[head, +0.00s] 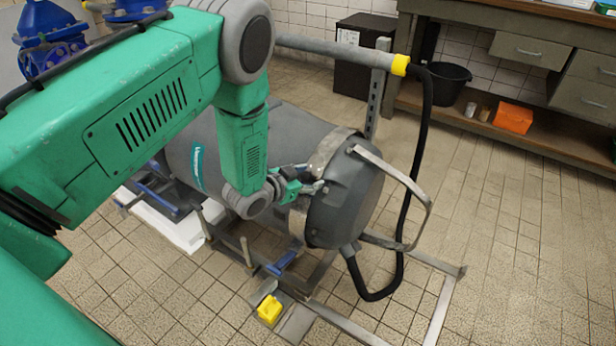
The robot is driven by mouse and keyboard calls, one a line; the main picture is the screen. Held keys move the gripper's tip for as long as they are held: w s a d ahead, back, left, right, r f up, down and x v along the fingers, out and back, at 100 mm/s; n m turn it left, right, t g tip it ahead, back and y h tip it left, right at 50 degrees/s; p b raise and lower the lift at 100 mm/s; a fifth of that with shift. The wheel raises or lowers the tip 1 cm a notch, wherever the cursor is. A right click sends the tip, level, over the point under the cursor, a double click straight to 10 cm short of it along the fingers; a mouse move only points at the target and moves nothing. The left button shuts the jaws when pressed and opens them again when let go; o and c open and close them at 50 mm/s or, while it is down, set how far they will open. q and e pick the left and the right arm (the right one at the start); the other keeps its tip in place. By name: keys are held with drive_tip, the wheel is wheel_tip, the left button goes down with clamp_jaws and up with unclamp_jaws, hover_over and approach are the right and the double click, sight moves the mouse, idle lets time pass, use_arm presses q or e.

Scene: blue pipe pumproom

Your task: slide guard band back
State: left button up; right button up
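A grey motor drum (355,195) lies on its side in the middle of the head view. A pale metal band (328,150) wraps around the drum close to its right end. The band's lower part also shows below my gripper. My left gripper (315,188) is at the near side of the drum, with its fingertips at the band. The fingers are small and overlap the band, so I cannot tell whether they grip it. My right gripper is not in view.
A bent metal guard bar (405,180) stands out from the drum's end. A black hose (407,200) loops down on the right. A yellow object (269,309) sits low in front. A workbench (520,60) stands at the back right; tiled floor there is clear.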

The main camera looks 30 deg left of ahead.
use_arm(q)
drive_tip(key=v, duration=1.2)
